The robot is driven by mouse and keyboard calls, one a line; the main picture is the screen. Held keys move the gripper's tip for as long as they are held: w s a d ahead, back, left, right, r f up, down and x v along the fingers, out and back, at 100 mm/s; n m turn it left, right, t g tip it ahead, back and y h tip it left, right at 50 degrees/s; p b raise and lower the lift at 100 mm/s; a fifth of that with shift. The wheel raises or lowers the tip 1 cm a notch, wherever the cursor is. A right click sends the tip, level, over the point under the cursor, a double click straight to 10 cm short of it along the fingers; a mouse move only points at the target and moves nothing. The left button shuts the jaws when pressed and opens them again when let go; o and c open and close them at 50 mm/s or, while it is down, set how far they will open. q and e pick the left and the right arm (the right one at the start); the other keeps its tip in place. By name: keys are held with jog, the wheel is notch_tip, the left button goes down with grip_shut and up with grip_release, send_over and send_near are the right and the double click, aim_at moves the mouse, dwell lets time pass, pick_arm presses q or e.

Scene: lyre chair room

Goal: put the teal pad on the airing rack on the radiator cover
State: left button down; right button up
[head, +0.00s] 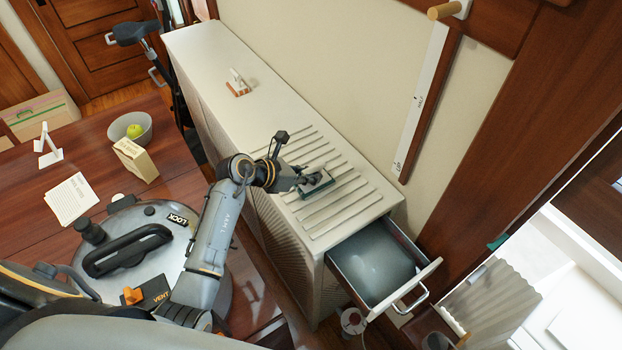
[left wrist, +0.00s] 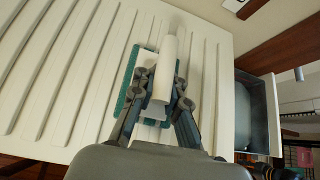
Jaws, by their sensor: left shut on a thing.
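The teal pad (head: 326,187) is a flat block with a teal rim and a white grip. In the left wrist view the pad (left wrist: 122,98) shows its teal edge around a pale top. My left gripper (head: 310,183) is shut on the pad's white grip (left wrist: 166,70). The pad is at the slats of the airing rack (head: 345,215), on top of the white radiator cover (head: 205,60). I cannot tell whether it rests on them or is just above. The slats also fill the left wrist view (left wrist: 60,60). My right gripper is not in view.
An open drawer (head: 375,268) juts from the cover's near end. A brown-based pad with a white grip (head: 238,84) stands farther along the cover. The wooden table (head: 185,165) holds a bowl (head: 140,135), a box (head: 136,160), a card (head: 72,198) and a large lidded pot (head: 150,265).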

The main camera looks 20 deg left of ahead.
aim_at(301, 173)
pick_arm(q)
jog(key=shift+f, duration=0.1)
jog(key=c, duration=1.4)
grip_release()
jog(key=shift+o, duration=0.2)
jog(key=shift+s+a+r, duration=0.15)
jog(key=shift+r, duration=0.2)
jog(key=p+v, duration=0.3)
jog(key=v, duration=0.2)
jog(key=shift+r+p, duration=0.1)
jog(key=shift+p, duration=0.25)
jog(key=v, duration=0.6)
jog(key=shift+s+a, duration=0.15)
jog(key=shift+a, duration=0.05)
